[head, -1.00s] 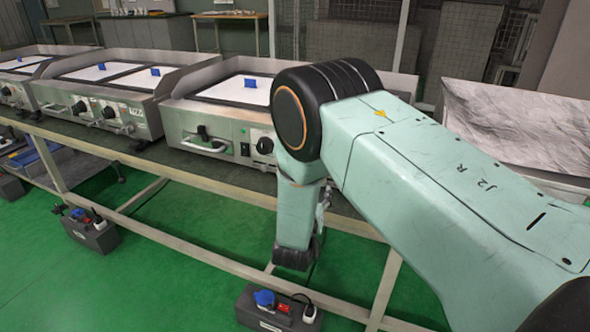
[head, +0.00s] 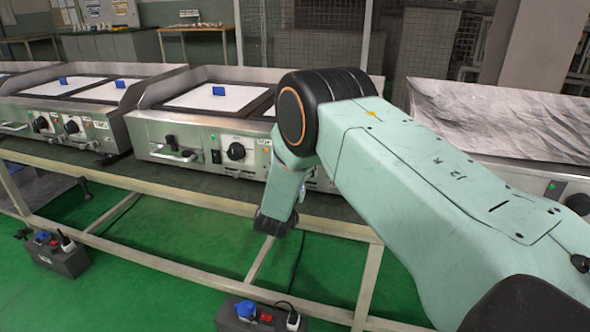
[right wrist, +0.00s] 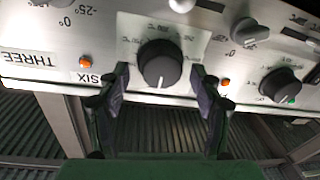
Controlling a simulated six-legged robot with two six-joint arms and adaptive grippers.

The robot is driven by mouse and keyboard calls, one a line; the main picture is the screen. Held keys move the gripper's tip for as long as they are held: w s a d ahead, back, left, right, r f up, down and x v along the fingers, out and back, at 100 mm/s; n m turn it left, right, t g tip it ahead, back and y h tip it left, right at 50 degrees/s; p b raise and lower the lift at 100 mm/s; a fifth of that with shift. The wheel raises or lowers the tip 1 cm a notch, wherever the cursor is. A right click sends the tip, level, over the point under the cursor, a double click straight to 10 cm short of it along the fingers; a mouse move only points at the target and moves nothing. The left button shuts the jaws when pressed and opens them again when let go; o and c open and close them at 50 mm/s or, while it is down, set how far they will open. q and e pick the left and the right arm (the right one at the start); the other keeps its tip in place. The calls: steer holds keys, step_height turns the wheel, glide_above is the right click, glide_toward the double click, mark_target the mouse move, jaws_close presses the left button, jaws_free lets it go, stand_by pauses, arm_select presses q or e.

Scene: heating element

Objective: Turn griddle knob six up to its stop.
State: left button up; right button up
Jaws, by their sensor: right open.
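In the right wrist view, knob six (right wrist: 160,63) is a round dark knob with a light pointer line at its lower edge, on a metal panel. The SIX label (right wrist: 93,77) is just left of it. My right gripper (right wrist: 163,90) is open, with one dark finger on each side of the knob's lower part. I cannot tell whether the fingers touch it. In the head view my right arm hides this knob and the gripper. My left gripper is in no view.
An orange lamp (right wrist: 86,62) is left of the knob. Another dark knob (right wrist: 280,85) is to the right. In the head view, griddles stand in a row on a long bench. A grey socket box (head: 258,318) is on the green floor below.

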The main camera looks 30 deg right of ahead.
steer(key=shift+c, duration=0.3)
steer(key=c, duration=1.1)
steer(key=shift+m, duration=0.3)
